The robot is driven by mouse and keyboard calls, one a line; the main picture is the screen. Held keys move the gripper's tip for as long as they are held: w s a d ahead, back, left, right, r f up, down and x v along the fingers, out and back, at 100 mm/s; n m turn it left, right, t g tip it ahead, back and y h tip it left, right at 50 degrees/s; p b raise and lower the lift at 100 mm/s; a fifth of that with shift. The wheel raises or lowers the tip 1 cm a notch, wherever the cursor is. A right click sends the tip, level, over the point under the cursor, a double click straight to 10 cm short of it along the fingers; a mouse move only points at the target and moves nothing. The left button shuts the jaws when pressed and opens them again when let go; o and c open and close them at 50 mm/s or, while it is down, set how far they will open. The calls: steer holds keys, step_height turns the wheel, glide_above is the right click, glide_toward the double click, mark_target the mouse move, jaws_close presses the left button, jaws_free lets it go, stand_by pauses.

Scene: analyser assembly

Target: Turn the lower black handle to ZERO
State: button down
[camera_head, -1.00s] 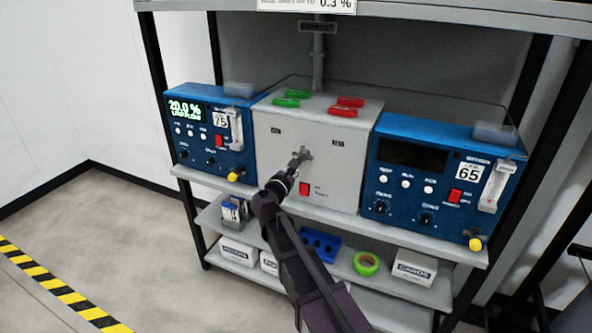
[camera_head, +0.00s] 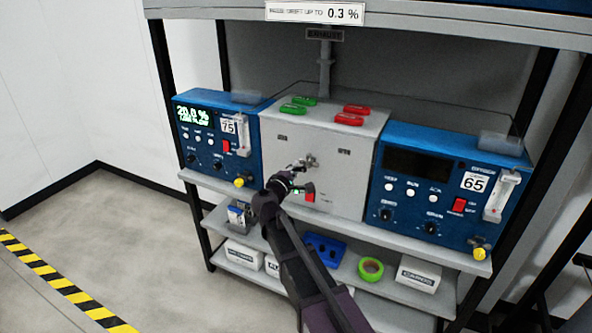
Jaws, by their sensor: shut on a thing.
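The grey box (camera_head: 345,170) stands on the shelf between two blue analysers. A small metallic fitting (camera_head: 311,160) sits at the middle of its front face. My gripper (camera_head: 300,167) is at the lower left of this fitting, reaching up from below. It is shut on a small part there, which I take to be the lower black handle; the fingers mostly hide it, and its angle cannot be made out. Small labels on the box front are too blurred to read.
The left blue analyser (camera_head: 203,160) shows 20.0 % and bears a 75 tag. The right one (camera_head: 410,215) has a dark display and a 65 tag. Green clips (camera_head: 303,101) and red clips (camera_head: 350,119) lie on the box. Green tape (camera_head: 371,268) lies on the lower shelf.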

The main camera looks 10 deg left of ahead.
steer(key=shift+r+m, duration=0.3)
steer(key=shift+m, duration=1)
steer(key=c, duration=0.6)
jaws_free()
steer(key=shift+s+a, duration=0.1)
steer(key=v, duration=1.1)
steer(key=shift+s, duration=0.4)
